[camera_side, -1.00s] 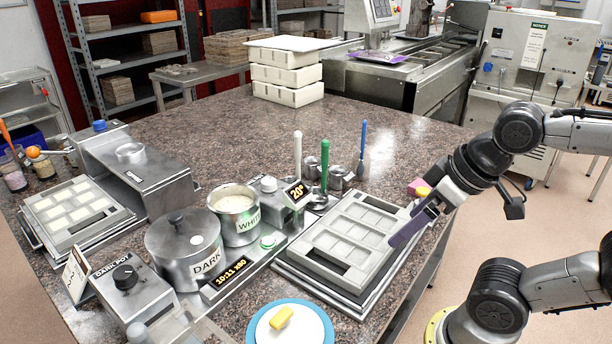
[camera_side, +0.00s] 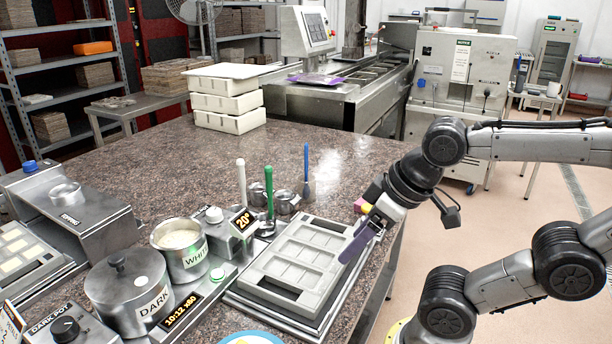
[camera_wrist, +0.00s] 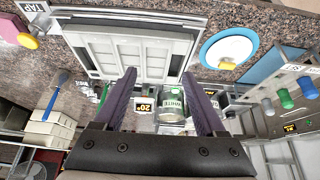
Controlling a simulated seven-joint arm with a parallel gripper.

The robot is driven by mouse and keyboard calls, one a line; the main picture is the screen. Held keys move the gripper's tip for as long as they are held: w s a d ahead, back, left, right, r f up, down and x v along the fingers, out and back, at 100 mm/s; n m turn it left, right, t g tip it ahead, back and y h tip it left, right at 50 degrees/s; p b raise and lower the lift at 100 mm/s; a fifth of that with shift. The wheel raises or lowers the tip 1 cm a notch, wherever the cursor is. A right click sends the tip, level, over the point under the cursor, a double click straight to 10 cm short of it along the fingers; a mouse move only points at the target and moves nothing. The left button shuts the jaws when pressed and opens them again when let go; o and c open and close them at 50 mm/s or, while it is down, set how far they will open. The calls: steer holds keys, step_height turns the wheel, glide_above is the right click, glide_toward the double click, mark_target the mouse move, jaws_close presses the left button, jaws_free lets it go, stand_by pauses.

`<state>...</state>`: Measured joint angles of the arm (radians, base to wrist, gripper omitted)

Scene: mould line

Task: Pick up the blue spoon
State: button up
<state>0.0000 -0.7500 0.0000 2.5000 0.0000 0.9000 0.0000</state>
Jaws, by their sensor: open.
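The blue spoon (camera_side: 306,172) stands with its handle up at the back of the tool group, right of a green-handled and a white-handled utensil. It also shows in the wrist view (camera_wrist: 58,88), at the left. Its lower end is hard to make out. My gripper (camera_side: 357,243), with purple fingers, is at the right edge of the grey mould (camera_side: 262,268), to the right of and nearer the camera than the spoon. In the wrist view my gripper (camera_wrist: 158,74) is open and empty, its fingers spread in front of the mould, with the spoon outside them.
The green-handled utensil (camera_side: 269,170) and white-handled utensil (camera_side: 241,180) stand close to the spoon, with small metal cups. The WHITE pot (camera_side: 182,262) and DARK pot (camera_side: 128,292) are at the left. Stacked white trays (camera_side: 226,104) stand behind; the table between is clear.

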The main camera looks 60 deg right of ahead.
steer(key=shift+c, duration=1.2)
